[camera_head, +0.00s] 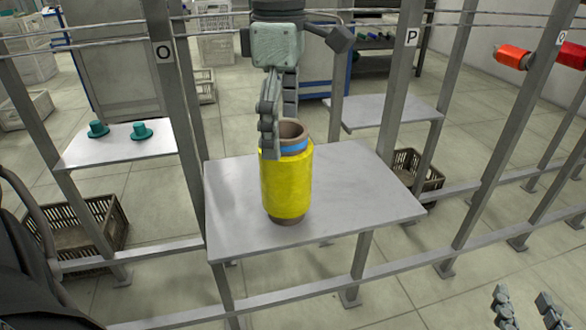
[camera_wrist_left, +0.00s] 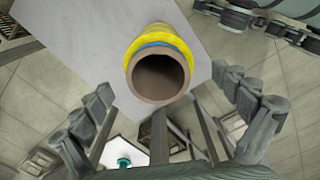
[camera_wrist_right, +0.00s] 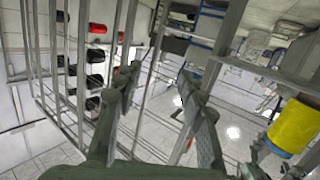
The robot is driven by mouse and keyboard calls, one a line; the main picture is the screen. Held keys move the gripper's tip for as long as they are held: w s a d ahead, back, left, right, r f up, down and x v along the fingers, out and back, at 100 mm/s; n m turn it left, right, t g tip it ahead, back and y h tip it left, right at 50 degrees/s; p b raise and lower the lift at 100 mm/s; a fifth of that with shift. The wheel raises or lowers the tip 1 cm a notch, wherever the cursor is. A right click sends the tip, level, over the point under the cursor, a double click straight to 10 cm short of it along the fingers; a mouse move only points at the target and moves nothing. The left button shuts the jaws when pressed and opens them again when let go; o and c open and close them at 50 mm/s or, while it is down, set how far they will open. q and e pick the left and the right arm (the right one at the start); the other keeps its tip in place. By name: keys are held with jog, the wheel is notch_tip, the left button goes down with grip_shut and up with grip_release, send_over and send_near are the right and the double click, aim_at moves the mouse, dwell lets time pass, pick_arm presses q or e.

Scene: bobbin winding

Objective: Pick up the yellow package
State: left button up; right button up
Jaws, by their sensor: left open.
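The yellow package (camera_head: 286,183) stands upright on a small grey shelf (camera_head: 365,205), a yellow winding on a brown tube with a blue band near its top. My left gripper (camera_head: 279,118) is open at the package's top, one finger overlapping its upper left edge and the other behind. In the left wrist view the package (camera_wrist_left: 160,45) shows its open tube end, between and beyond the spread fingers (camera_wrist_left: 165,86); contact cannot be told. My right gripper (camera_head: 522,302) is open and empty at the lower right. The package also shows in the right wrist view (camera_wrist_right: 293,126).
A left shelf (camera_head: 115,152) holds two green caps (camera_head: 142,131). Another shelf (camera_head: 385,112) behind is empty. Metal posts and rails frame the shelves. Brown crates (camera_head: 85,235) sit below. Red bobbins (camera_head: 513,56) hang at the upper right.

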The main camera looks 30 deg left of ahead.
aim_at(285, 157)
pick_arm(q)
jog(key=f, duration=0.5)
jog(key=shift+d, duration=0.25)
jog(key=shift+w+f, duration=0.1)
jog(key=shift+f, duration=0.45)
pick_arm(e)
jog(key=r, duration=0.1)
jog(key=a+r+t, duration=0.1)
jog(key=r, duration=0.1)
jog(key=shift+a+r+t+y, duration=0.1)
jog(key=shift+a+t+y, duration=0.2)
jog(key=shift+y, duration=0.1)
pick_arm(q)
jog(key=shift+c, duration=0.6)
jog(key=c, duration=1.2)
jog(key=shift+c, duration=0.5)
jog(key=shift+r, duration=0.15)
